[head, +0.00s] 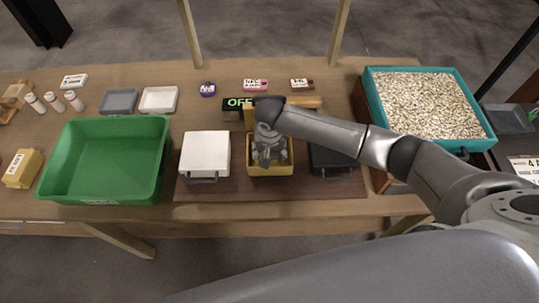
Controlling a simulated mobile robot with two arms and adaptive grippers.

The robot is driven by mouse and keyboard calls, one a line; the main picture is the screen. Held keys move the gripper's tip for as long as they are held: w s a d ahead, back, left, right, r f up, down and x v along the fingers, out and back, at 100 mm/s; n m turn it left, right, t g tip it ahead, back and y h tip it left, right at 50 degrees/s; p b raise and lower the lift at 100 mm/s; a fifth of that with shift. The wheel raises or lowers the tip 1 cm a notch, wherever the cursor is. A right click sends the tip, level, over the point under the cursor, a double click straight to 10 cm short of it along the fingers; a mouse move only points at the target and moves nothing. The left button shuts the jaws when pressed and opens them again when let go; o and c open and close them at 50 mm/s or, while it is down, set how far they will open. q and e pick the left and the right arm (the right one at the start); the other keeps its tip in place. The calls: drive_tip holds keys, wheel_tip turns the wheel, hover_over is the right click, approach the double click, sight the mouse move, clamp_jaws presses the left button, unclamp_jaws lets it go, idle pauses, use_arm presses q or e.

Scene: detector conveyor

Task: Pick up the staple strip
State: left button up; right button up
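I cannot make out a staple strip anywhere in the head view. My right gripper (268,162) points down into a small yellow box (270,172) in the middle of the brown mat. The gripper and its wrist hide most of the inside of the box. I cannot tell whether the fingers are open or shut, or whether anything is between them. My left gripper is out of view.
A white lidded box (205,152) is left of the yellow box, a dark one (337,160) right. A large green bin (106,163) is farther left. A teal tray of pale pellets (425,104) is at the right. An "OFF" sign (239,103) stands behind.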

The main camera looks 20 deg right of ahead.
sight(270, 154)
drive_tip(key=shift+r, duration=0.1)
idle(0.3)
drive_tip(key=shift+r+b, duration=0.45)
drive_tip(key=shift+b, duration=0.15)
wheel_tip(270, 154, up, 2)
drive_tip(key=shift+s+r+b, duration=0.1)
drive_tip(key=shift+b, duration=0.65)
drive_tip(key=s+r+b, duration=0.5)
drive_tip(key=s+r, duration=0.4)
drive_tip(key=s, duration=0.4)
drive_tip(key=shift+s+r+b, duration=0.35)
drive_tip(key=shift+s+b, duration=0.05)
